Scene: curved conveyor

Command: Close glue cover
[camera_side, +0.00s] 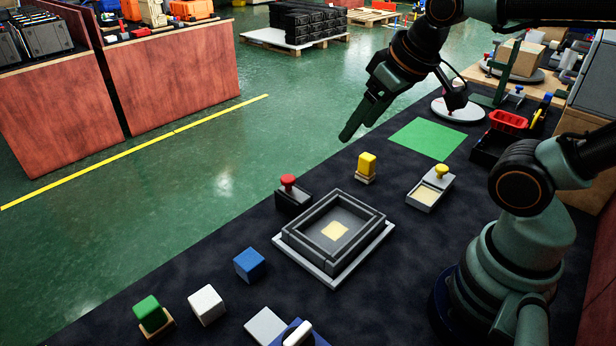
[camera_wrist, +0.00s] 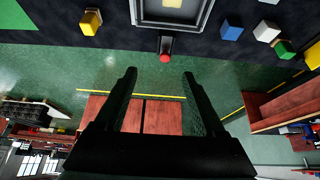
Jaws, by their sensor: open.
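A small grey box (camera_side: 428,196) with a cream-coloured inside stands on the dark table, right of centre in the side view. A yellow knob (camera_side: 441,171) sits at its far end; the cream area is uncovered. I take this to be the glue box, though no label shows. It is not visible in the wrist view. My gripper (camera_side: 352,136) is in the air at the table's far edge, up and left of the box and apart from it. In the wrist view, my gripper (camera_wrist: 159,74) has its two fingers spread with nothing between them.
A grey square tray (camera_side: 289,244) stands mid-table, with a dark block with a red knob (camera_side: 293,200) beside it. A yellow block (camera_side: 366,167), blue cube (camera_side: 250,264), white cube (camera_side: 207,304) and green cube (camera_side: 149,310) stand nearby. A flat green square (camera_side: 428,138) lies beyond.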

